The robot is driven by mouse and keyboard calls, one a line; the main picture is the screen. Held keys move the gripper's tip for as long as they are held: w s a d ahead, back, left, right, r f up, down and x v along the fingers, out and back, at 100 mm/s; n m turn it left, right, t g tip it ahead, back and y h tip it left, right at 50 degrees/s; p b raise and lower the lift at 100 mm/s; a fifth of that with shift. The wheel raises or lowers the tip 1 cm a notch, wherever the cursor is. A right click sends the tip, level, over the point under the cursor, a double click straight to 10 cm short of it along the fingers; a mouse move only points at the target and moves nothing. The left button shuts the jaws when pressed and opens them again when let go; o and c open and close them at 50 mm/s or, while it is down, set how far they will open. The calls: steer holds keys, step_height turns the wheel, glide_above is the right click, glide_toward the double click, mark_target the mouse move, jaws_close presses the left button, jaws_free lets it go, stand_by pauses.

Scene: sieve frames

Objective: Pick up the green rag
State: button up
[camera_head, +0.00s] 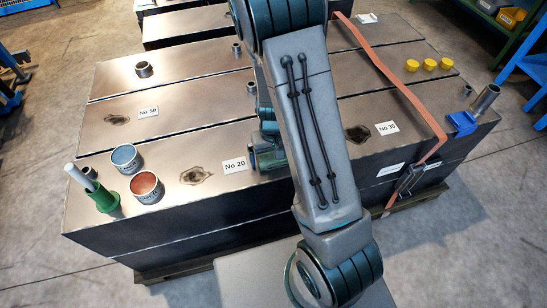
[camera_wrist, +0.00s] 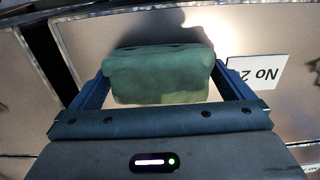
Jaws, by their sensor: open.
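The green rag (camera_wrist: 160,84) shows in the wrist view as a folded, block-like bundle. It lies between the two blue fingers of my gripper (camera_wrist: 160,72), which are spread to either side of it. The fingers sit close to the rag's left and right ends; I cannot tell whether they touch it. In the head view my gripper (camera_head: 266,157) is low over the metal surface beside the "No 20" label, mostly behind my arm. I cannot make out the rag in the head view.
The labelled metal blocks (camera_head: 190,92) form a broad top. A blue-topped can (camera_head: 125,158), a red-topped can (camera_head: 145,187) and a green holder (camera_head: 104,198) stand at left. An orange strap (camera_head: 390,75), yellow caps (camera_head: 429,64) and a metal pipe (camera_head: 486,100) are at right.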

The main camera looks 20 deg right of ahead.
mark_target(272, 153)
steer(key=c, duration=0.8)
steer(key=shift+r, duration=0.15)
steer(key=shift+r, duration=0.55)
step_height(272, 153, up, 3)
steer(key=shift+w+p, duration=0.1)
steer(key=shift+p, duration=0.4)
steer(key=s+d+r, duration=0.6)
steer(key=s+d, duration=0.1)
steer(key=s, duration=0.2)
steer(key=shift+d+r, duration=0.3)
steer(key=shift+r, duration=0.05)
